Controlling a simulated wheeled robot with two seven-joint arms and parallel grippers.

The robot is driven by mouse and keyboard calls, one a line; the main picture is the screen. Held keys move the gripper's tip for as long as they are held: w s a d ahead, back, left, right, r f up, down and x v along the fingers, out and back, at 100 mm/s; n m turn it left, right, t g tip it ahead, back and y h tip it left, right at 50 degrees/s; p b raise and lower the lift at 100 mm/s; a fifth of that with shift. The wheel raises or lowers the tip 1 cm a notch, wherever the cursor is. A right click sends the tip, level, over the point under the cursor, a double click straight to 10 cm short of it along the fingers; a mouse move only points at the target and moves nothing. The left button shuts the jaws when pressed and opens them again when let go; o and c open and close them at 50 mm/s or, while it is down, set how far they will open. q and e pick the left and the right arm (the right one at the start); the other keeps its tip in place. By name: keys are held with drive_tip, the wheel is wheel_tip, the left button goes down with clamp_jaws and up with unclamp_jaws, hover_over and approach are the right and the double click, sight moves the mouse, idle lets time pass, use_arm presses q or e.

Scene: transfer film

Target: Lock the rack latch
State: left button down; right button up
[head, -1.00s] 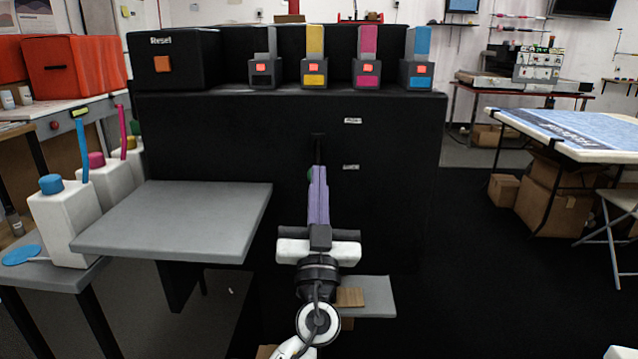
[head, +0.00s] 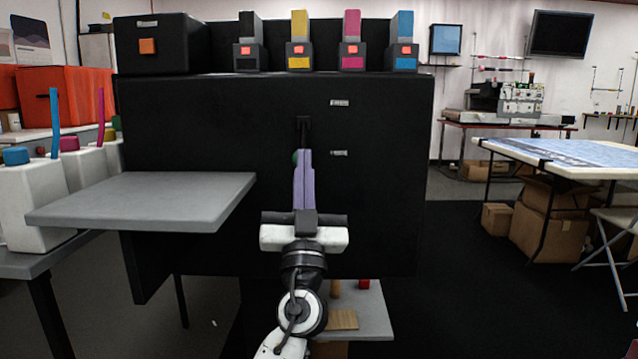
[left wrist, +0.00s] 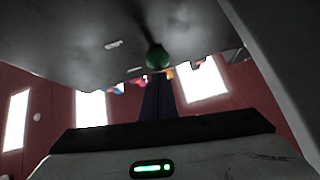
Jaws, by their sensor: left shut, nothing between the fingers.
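The black rack panel (head: 220,130) stands upright in front of me. A short dark latch part (head: 303,127) sits on its face, left of two small pale labels, one higher and one lower. A green knob (head: 296,157) shows only as a sliver beside my purple fingertips. In the left wrist view the round green knob (left wrist: 157,57) is just beyond the fingers. My left gripper (head: 304,153) is shut and empty, pointing up at the panel, its tips by the knob just below the dark part. I cannot tell whether they touch. My right gripper is not in view.
A grey shelf (head: 150,200) juts out left of my left arm. A lower grey shelf (head: 365,315) with small items lies below right. Several coloured cartridges and a black box with an orange button (head: 147,46) stand on top. Open floor lies to the right.

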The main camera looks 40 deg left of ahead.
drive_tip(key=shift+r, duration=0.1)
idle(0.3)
use_arm(q)
drive_tip(key=s+d+f+b, duration=0.3)
drive_tip(key=s+d+f, duration=0.1)
drive_tip(key=s+d, duration=0.3)
drive_tip(key=shift+s+d+f, duration=0.25)
drive_tip(key=shift+d, duration=0.1)
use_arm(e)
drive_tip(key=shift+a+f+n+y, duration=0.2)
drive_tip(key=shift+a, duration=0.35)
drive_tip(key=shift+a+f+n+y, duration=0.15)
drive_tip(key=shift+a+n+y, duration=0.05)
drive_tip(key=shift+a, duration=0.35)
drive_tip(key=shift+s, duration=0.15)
